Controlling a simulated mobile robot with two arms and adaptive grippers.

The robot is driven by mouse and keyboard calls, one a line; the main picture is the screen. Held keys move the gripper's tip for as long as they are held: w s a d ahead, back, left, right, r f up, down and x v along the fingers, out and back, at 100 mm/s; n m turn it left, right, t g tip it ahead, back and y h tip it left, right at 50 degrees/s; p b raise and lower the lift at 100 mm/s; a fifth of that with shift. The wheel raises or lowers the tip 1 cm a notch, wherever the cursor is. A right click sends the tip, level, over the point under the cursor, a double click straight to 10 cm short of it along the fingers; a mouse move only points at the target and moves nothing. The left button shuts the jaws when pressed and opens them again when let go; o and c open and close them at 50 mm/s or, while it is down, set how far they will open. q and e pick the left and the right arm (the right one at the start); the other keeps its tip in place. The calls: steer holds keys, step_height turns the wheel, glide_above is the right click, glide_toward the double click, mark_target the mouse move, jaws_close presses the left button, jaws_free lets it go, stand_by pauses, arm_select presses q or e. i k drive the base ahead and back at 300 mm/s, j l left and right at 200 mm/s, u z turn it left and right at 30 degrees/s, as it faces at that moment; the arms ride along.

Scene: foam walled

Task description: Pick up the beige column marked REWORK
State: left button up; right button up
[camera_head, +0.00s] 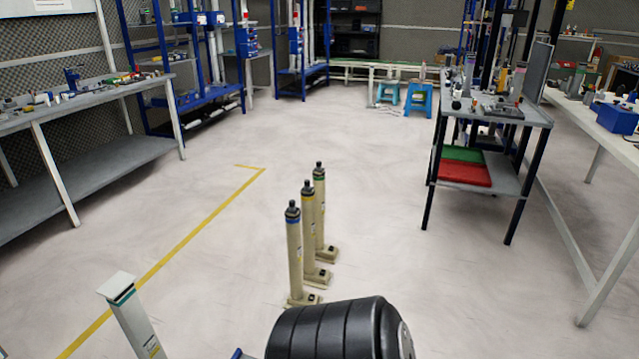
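Three beige columns stand upright in a row on the floor in the centre of the head view, each with a dark top and a small foot. The nearest column (295,255) has a blue band near its top. The middle column (309,232) has a yellow band. The farthest column (320,208) has a green band. Their labels are too small to read, so I cannot tell which is marked REWORK. Neither of my grippers shows. A black ribbed cylinder at the bottom edge, in front of the row, may be part of me.
A pale post (138,322) with a green band stands at the lower left, near a yellow floor line (195,232). A workbench (90,160) runs along the left. A grey table (525,114) with red and green trays stands at the right. Open floor surrounds the columns.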

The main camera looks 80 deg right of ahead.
mark_target(321, 278)
steer(key=z, duration=1.85)
